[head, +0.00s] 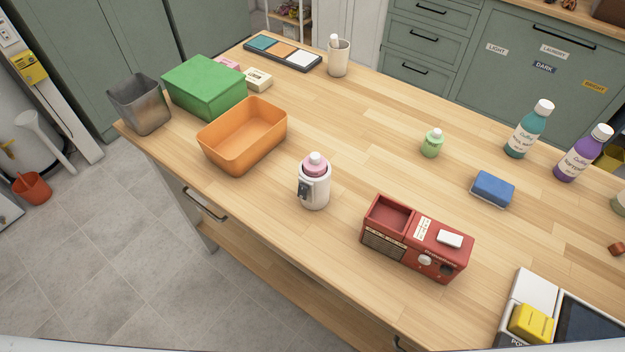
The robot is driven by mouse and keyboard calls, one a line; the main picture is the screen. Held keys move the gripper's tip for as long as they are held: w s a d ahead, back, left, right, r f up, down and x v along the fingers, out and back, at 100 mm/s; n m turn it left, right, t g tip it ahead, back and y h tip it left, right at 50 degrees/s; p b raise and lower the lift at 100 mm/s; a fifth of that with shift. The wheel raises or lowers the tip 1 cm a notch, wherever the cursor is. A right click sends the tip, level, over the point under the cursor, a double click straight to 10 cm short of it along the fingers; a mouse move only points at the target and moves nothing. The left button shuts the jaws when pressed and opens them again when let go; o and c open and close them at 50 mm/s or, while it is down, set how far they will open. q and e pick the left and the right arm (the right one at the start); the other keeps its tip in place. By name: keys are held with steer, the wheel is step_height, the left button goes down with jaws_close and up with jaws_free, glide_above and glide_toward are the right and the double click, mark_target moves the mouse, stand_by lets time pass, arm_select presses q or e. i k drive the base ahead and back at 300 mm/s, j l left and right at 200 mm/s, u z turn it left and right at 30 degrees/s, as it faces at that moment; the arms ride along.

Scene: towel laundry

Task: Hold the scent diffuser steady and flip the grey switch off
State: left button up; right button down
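The scent diffuser (322,196) appears to be the white upright cylinder near the front middle of the wooden table, with a pink bottle (315,165) with a white cap seated in its top. A dark grey part that looks like the switch (306,189) is on its front left side; its on or off position is too small to tell. Neither of my grippers is in view, and nothing touches the diffuser.
An orange bin (232,150) stands left of the diffuser, and a red device (398,249) stands to its right. A green box (204,85) and a metal bin (140,105) are at the far left. A small green bottle (432,146) stands behind right. Table behind the diffuser is clear.

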mark_target(303, 189)
steer(key=j+z, duration=0.4)
steer(key=j, duration=0.15)
steer(key=j+z, duration=0.4)
steer(key=j, duration=0.15)
steer(key=k+j+z, duration=0.15)
steer(key=j+z, duration=0.25)
steer(key=j, duration=0.15)
